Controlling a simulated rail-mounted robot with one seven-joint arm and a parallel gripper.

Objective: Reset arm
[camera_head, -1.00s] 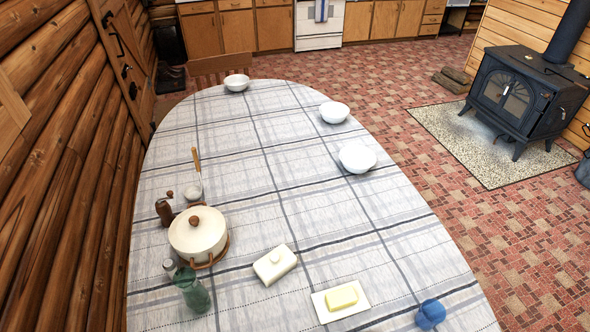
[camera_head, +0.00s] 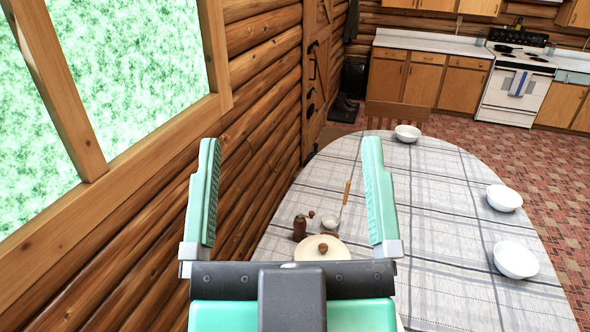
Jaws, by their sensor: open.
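My gripper (camera_head: 290,195) is in the near middle of the head view, with its two green fingers spread wide and pointing up. Nothing is between the fingers except the view of the log wall and table beyond. Its dark crossbar and green body hide the near part of the table and most of the lidded pot (camera_head: 318,249).
The cloth-covered table (camera_head: 400,190) holds a ladle (camera_head: 345,197), a brown grinder (camera_head: 299,229) and white bowls (camera_head: 407,133), (camera_head: 504,198), (camera_head: 516,260). A log wall (camera_head: 262,110) with a window (camera_head: 60,110) stands close at left. A stove (camera_head: 514,95) and cabinets line the back.

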